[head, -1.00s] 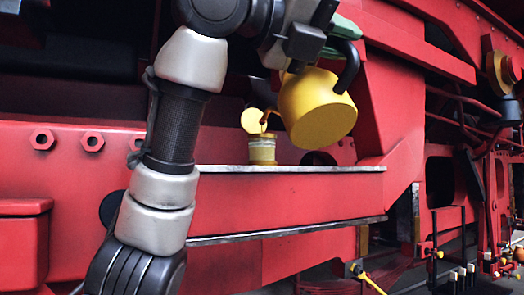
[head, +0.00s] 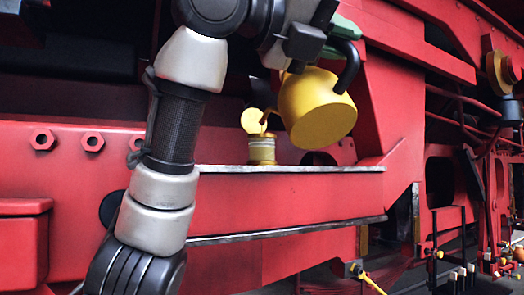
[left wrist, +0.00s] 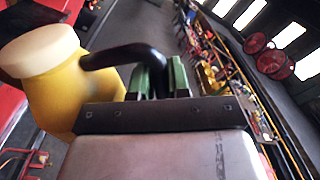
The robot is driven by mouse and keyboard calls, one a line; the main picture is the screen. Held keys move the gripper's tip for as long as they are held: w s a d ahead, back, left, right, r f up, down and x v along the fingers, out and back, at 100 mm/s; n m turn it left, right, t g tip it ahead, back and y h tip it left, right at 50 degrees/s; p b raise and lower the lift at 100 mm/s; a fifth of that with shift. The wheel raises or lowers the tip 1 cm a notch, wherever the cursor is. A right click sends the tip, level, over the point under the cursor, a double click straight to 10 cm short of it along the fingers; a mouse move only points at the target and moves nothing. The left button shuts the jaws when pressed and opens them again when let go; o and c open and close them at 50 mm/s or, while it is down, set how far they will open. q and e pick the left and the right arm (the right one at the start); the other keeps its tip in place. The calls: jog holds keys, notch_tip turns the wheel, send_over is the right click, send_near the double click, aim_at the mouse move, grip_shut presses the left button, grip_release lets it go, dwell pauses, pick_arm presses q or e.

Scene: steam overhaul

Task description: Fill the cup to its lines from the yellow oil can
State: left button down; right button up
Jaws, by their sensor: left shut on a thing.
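The yellow oil can (head: 318,108) is tilted, with its spout toward the small brass-coloured cup (head: 262,150). The cup stands upright on a red ledge, and its round yellow lid (head: 252,121) is swung open. The spout tip is close above the cup's mouth; I cannot tell if it touches. My left gripper (head: 341,38) is shut on the can's black handle (head: 349,68). In the left wrist view the green fingers (left wrist: 162,76) close around the handle (left wrist: 125,54) beside the can body (left wrist: 58,95). The oil level in the cup is too small to read. My right gripper is out of view.
The red ledge (head: 290,168) has a grey metal top edge and free room right of the cup. Large hex nuts (head: 42,139) stick out of the red frame at the left. Pipes and a yellow-handled lever (head: 370,281) are at the lower right.

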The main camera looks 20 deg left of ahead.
aim_at(344, 71)
pick_arm(q)
jog(key=f, duration=0.1)
jog(key=f+m+b, duration=0.1)
jog(key=f, duration=0.1)
jog(key=f+m+b, duration=0.1)
jog(key=shift+s+d+f, duration=0.25)
jog(key=shift+s+f, duration=0.05)
jog(key=shift+f, duration=0.1)
jog(key=f+m, duration=0.1)
jog(key=f, duration=0.1)
jog(key=f+m, duration=0.1)
jog(key=m, duration=0.1)
jog(key=f+m, duration=0.2)
jog(key=shift+w+a+f, duration=0.25)
jog(key=shift+w+f, duration=0.05)
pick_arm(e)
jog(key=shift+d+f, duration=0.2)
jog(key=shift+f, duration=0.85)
